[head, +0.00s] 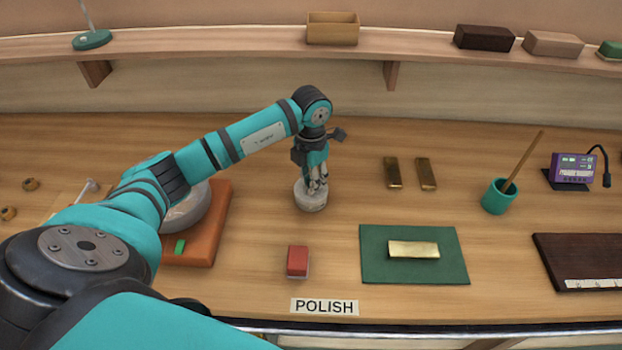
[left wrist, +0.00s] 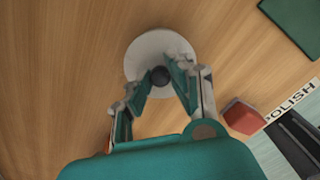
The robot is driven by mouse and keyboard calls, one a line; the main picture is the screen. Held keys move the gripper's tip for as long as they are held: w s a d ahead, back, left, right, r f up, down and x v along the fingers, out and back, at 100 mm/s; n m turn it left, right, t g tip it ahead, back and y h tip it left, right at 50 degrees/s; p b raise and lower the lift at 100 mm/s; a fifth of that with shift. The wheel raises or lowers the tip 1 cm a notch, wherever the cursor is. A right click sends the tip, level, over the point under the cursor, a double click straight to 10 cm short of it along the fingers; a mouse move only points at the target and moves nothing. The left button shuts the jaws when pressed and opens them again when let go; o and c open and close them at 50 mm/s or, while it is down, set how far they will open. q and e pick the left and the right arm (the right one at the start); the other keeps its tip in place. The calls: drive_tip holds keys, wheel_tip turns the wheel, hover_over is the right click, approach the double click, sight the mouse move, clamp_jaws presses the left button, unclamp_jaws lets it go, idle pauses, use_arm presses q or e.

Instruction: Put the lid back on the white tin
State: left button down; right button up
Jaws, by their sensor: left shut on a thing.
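The gripper is shut on the dark knob of the round white lid (left wrist: 152,45), which shows from above in the left wrist view. The knob (left wrist: 160,75) sits between the two fingertips (left wrist: 159,79). The lid lies over the tin and hides its opening. I cannot tell whether the lid rests fully on the rim. My right gripper is not in view.
A red block (head: 298,262) and a POLISH label (head: 324,307) lie in front of the tin. An orange board (head: 221,222) with a grey round thing is at left. A green mat (head: 380,268) with a gold bar and two brass bars (head: 393,172) are at right.

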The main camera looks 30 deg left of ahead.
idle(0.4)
use_arm(q)
drive_tip(key=c, duration=0.6)
unclamp_jaws()
drive_tip(key=shift+c, duration=0.2)
drive_tip(key=shift+r, duration=0.1)
drive_tip(key=shift+r+p, duration=2.15)
drive_tip(key=shift+r, duration=1.25)
clamp_jaws()
drive_tip(key=shift+f, duration=0.3)
